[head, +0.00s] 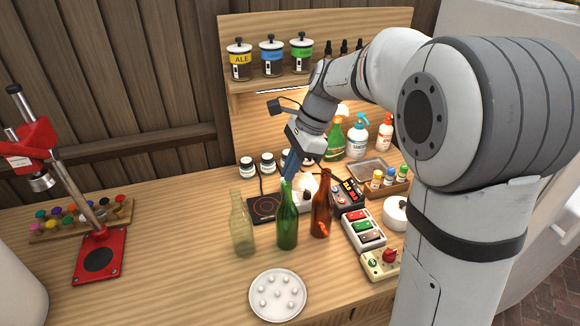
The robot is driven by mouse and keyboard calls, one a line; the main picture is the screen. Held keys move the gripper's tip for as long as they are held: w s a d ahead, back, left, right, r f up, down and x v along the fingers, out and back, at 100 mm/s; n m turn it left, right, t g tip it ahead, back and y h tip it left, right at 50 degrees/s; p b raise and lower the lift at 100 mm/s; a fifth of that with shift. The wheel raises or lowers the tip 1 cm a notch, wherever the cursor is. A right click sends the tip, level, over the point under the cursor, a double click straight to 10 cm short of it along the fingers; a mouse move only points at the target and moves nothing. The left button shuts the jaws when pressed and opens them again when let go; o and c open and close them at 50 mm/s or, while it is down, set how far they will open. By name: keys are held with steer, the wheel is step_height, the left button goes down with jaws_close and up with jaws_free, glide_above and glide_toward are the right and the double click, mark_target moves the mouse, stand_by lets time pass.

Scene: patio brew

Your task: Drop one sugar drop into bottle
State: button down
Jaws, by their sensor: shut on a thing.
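A clear yellowish bottle (241,226), a green bottle (287,226) and a brown bottle (320,208) stand upright in a row on the bench. A white round plate (278,295) with several small white sugar drops lies in front of them. My gripper (289,170) reaches down from the upper right, with bluish fingers beside or behind the green bottle's neck. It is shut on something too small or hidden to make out. I cannot tell whether the fingertips are over a bottle mouth. The task does not say which bottle.
A black hot plate (264,208) and a white device (305,193) sit behind the bottles. To the right are a tray of coloured blocks (362,228) and a control box (380,264). A red capper (98,258) stands left. The bench between is clear.

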steer(key=c, duration=1.5)
jaws_free()
steer(key=v, duration=0.7)
steer(key=shift+d+r, duration=0.15)
steer(key=shift+r, duration=0.2)
steer(key=s+d+f+n+t+h, duration=0.1)
steer(key=s+d+f+n, duration=0.2)
steer(key=s+n, duration=0.2)
steer(key=s+d+f+n+t+h, duration=0.1)
steer(key=s+d+f+n+h, duration=0.1)
steer(key=s, duration=0.6)
steer(key=s+d+f+n+t+h, duration=0.1)
steer(key=s+d+f+n+t, duration=0.1)
steer(key=s+d+f+n, duration=0.2)
steer(key=shift+s+d+f+n, duration=0.1)
steer(key=shift+s+d+n, duration=0.15)
steer(key=shift+s+n, duration=0.4)
steer(key=shift+s+d+r+n, duration=0.1)
steer(key=shift+s+d+n, duration=0.15)
steer(key=shift+s+n, duration=0.3)
steer(key=shift+s+d+f+n, duration=0.1)
steer(key=shift+s+d+n, duration=0.15)
steer(key=shift+s+n, duration=0.4)
